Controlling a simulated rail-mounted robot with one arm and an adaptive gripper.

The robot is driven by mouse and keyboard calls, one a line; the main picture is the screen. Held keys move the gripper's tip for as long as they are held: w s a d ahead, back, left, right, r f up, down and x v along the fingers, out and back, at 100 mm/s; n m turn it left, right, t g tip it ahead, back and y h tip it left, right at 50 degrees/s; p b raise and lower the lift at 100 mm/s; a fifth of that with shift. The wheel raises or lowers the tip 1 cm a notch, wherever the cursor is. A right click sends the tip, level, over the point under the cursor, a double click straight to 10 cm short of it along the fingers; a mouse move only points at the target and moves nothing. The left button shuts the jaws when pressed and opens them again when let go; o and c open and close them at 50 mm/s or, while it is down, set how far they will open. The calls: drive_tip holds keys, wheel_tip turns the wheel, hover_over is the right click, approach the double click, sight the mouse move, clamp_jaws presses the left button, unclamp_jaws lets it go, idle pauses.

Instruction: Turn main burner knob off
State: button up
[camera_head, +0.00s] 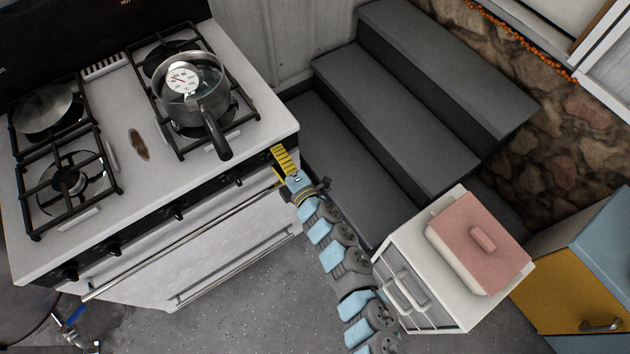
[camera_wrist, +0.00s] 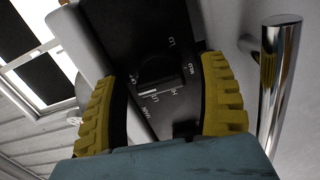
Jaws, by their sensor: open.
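The main burner knob (camera_wrist: 160,70) is a dark round knob on the stove's black front panel (camera_wrist: 190,105). White lettering surrounds it, and a short white line shows at its lower edge. My gripper (camera_wrist: 160,78) is open, with one yellow finger on each side of the knob. I cannot tell whether either finger touches it. In the head view my gripper (camera_head: 275,165) is at the right end of the stove front (camera_head: 218,188), and the knob there is hidden or too dark to make out.
A metal pot (camera_head: 192,112) with a dial thermometer stands on the right burners, its handle towards the front edge. A chrome oven handle (camera_wrist: 278,85) runs close by on the right. Another knob (camera_head: 238,181) is to the left. Grey steps (camera_head: 390,130) and a white cabinet (camera_head: 410,260) stand right.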

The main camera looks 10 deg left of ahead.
drive_tip(key=n+b, duration=0.1)
drive_tip(key=n, duration=0.4)
drive_tip(key=shift+n, duration=0.4)
drive_tip(key=n, duration=0.5)
drive_tip(key=shift+d, duration=0.1)
drive_tip(key=p+v, duration=0.2)
drive_tip(key=v, duration=1.5)
drive_tip(key=s+r+m+t+y+p, duration=0.1)
drive_tip(key=s+r+m+t+p, duration=0.1)
drive_tip(key=r+m+p, duration=0.4)
drive_tip(key=s+d+r+m+t+y+p, duration=0.1)
drive_tip(key=r+m+t+p, duration=0.3)
drive_tip(key=r, duration=1.3)
drive_tip(key=s+m+p, duration=0.1)
drive_tip(key=m+p, duration=0.1)
drive_tip(key=p, duration=0.2)
drive_tip(key=shift+s+d+r, duration=0.15)
drive_tip(key=shift+r, duration=0.05)
